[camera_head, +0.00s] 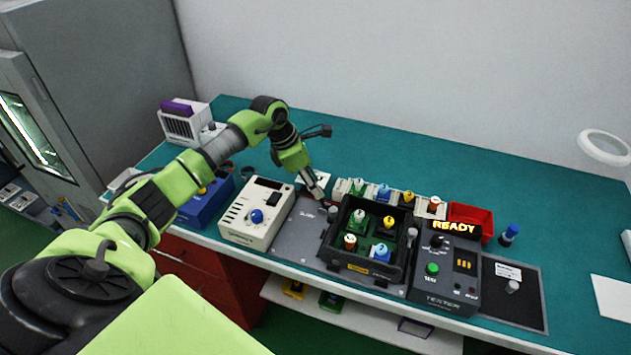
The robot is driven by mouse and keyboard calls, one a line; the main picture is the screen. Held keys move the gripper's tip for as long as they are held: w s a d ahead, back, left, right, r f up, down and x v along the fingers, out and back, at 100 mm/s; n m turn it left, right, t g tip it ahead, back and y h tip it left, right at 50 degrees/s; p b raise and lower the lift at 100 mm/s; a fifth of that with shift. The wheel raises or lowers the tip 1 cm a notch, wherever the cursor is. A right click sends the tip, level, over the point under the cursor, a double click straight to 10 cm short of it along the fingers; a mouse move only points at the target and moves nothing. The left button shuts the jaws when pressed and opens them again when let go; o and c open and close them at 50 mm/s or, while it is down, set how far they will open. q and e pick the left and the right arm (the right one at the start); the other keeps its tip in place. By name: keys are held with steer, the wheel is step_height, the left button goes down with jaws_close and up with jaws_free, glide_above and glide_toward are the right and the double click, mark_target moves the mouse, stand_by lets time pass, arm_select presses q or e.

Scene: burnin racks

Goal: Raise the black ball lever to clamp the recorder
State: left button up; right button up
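My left gripper (318,190) points down over the back of the bench. It is just behind the grey plate (293,240) and left of the black tray's back corner. Its fingers are small and partly merged, so I cannot tell whether they are open or shut. I cannot make out the black ball lever; the gripper may hide it. No item is clearly identifiable as the recorder. A cream box (240,222) with a dark display and blue knob stands left of the plate. My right gripper is not in view.
A black tray (357,266) holds several coloured parts. Right of it stands a dark tester (437,290) showing READY. A row of coloured parts and a red bin (484,213) stand behind. A blue box (208,203) is at left. The teal bench (540,190) is mostly clear at back right.

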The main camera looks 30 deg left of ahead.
arm_select(q)
steer(key=shift+d+f, duration=0.15)
steer(key=shift+f, duration=0.2)
steer(key=shift+w+f, duration=0.15)
steer(key=shift+f, duration=0.2)
steer(key=shift+c, duration=1.4)
jaws_close()
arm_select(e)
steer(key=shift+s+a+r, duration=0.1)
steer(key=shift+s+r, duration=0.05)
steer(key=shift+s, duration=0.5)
arm_select(q)
steer(key=shift+d, duration=0.1)
